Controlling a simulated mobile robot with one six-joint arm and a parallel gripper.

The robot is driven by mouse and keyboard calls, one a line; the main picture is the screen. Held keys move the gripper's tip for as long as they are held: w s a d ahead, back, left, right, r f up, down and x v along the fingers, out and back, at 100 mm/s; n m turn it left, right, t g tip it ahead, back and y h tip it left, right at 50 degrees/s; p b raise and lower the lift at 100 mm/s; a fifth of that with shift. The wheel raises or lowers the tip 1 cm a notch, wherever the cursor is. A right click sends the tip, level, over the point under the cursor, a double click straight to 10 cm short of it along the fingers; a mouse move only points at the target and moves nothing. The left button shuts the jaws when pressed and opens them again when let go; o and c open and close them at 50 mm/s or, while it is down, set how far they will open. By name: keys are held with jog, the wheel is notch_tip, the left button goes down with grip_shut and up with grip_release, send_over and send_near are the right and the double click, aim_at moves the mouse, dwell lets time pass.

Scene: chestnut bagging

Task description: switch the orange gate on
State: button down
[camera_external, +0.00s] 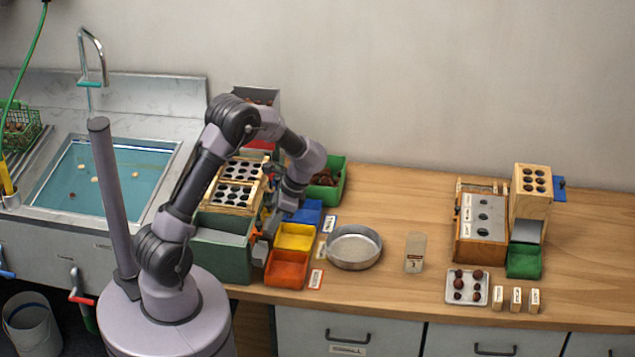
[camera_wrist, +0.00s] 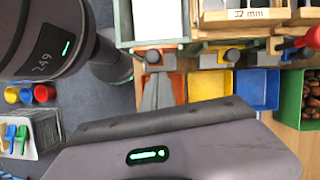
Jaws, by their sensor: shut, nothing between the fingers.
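The orange bin (camera_external: 287,270) sits at the bench's front edge by the grey-green machine; it shows partly in the wrist view (camera_wrist: 180,88). In the wrist view, a dark grey gate knob (camera_wrist: 153,57) sticks out from the machine above the orange bin. I cannot tell whether this gate is on or off. My gripper (camera_wrist: 157,82) is shut and empty, its tips just in front of that knob; I cannot tell whether they touch it. In the external view my gripper (camera_external: 263,243) is beside the bins, partly hidden by the arm.
A yellow bin (camera_external: 295,238) and blue bin (camera_external: 307,212) line up behind the orange one, with similar knobs (camera_wrist: 232,55) above. A green crate of chestnuts (camera_external: 341,185) stands behind. A round metal pan (camera_external: 354,248) is to the right. A sink (camera_external: 120,185) is at left.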

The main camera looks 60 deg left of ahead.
jog(key=w+d+r+p, duration=0.3)
jog(key=w+r+p, duration=0.1)
jog(key=r, duration=0.3)
jog(key=shift+w+d+r, duration=0.25)
jog(key=shift+w, duration=0.15)
jog(key=s+d+r+n+t, duration=0.1)
jog(key=s+d+r+t, duration=0.15)
jog(key=r, duration=0.35)
jog(key=s+d+r+t, duration=0.1)
jog(key=s+r+t, duration=0.1)
jog(key=s+r, duration=0.35)
jog(key=s+d+r+n+t+b, duration=0.1)
jog(key=s+d+r+t, duration=0.2)
jog(key=s, duration=0.9)
notch_tip(320, 180, up, 2)
jog(key=shift+s+r+n+t+h+b, duration=0.2)
jog(key=shift+s+n+t+h+b, duration=0.2)
jog(key=shift+t, duration=0.65)
